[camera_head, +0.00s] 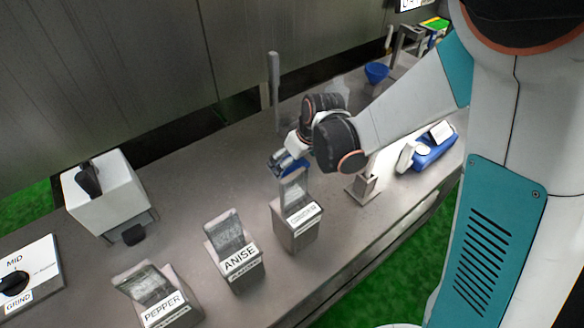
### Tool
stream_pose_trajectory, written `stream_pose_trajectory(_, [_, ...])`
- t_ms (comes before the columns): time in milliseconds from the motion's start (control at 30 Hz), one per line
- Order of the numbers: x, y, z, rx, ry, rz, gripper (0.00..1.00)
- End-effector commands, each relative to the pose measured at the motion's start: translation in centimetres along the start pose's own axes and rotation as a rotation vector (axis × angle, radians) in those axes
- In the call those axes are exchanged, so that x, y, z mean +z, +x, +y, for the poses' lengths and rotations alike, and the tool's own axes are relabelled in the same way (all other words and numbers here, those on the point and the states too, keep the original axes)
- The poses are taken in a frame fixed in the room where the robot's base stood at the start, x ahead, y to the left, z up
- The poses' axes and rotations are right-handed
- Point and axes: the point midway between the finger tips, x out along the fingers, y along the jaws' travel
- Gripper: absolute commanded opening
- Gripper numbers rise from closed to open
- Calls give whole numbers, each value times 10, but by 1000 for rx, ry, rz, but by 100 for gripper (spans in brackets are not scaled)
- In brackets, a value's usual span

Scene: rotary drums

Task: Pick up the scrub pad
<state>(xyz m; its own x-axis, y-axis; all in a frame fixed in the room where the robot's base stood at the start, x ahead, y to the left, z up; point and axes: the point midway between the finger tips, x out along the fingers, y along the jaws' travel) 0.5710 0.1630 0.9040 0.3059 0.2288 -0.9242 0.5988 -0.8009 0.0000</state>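No thing in the camera_head view can be named for certain as the scrub pad. A small flat green and yellow thing (435,23) lies at the far top right, partly cut off by my arm, and could be a pad. My gripper (278,162) is over the counter near the middle, just behind the third labelled bin, far from that green and yellow thing. Something blue (296,167) shows beside and below the fingers; I cannot tell whether it is held. The fingers are small and partly hidden by the wrist, so their opening is unclear.
Bins labelled PEPPER (160,300) and ANISE (236,255) and a third bin (297,222) line the counter's front. A white box (103,192) and a GRIND dial panel (28,275) stand left. A blue scale-like device (433,147) and a blue bowl (376,72) are right.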

Motion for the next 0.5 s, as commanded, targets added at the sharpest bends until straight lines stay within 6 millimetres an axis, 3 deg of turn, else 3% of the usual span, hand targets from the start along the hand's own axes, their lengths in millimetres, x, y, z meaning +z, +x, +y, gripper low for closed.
stream_pose_trajectory(67, [0, 9, 0, 0, 0, 0, 98])
stream_pose_trajectory(300, [0, 9, 0, 0, 0, 0, 96])
stream_pose_trajectory(500, [0, 9, 0, 0, 1, 0, 51])
